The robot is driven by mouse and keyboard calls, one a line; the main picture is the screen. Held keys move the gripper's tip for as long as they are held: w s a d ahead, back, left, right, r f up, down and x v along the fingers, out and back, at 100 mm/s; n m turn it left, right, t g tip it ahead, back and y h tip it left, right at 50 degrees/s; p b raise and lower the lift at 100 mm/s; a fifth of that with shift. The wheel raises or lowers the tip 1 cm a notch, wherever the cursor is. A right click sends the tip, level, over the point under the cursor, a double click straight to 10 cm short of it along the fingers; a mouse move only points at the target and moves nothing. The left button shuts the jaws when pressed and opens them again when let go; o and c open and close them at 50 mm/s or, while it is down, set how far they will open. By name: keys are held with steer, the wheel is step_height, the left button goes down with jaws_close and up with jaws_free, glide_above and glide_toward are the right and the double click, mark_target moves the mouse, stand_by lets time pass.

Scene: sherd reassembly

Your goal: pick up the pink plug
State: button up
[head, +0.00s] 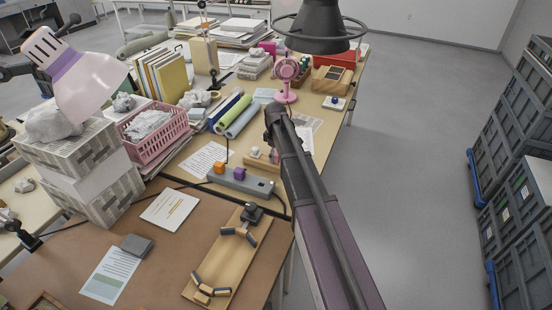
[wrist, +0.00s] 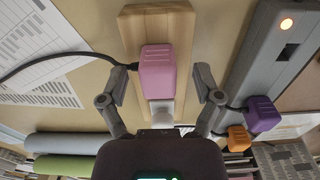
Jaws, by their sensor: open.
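The pink plug (wrist: 157,70) lies over a light wooden block (wrist: 160,22) in the wrist view, with a black cable leaving it to the left. A small whitish piece (wrist: 161,110) is just below it in that picture. My gripper (wrist: 164,68) is open, with one finger on each side of the plug. A gap shows at the right finger; the left fingertip is close to the plug's edge, and I cannot tell if it touches. In the head view my arm hides the plug; only part of the wooden block (head: 254,158) shows.
A grey power strip (head: 257,186) with an orange plug (head: 219,168) and a purple plug (head: 240,173) lies near the block. Printed sheets (wrist: 40,60) lie left.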

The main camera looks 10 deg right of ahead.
steer(key=shift+c, duration=0.2)
jaws_close()
steer(key=shift+r, duration=0.1)
step_height(320, 180, up, 4)
steer(key=p, duration=0.3)
steer(key=shift+f+p, duration=0.25)
steer(key=shift+p, duration=0.1)
steer(key=s+d+r+p, duration=0.1)
steer(key=s, duration=1.5)
steer(key=shift+d+r, duration=0.15)
steer(key=shift+d, duration=0.25)
steer(key=shift+w, duration=0.1)
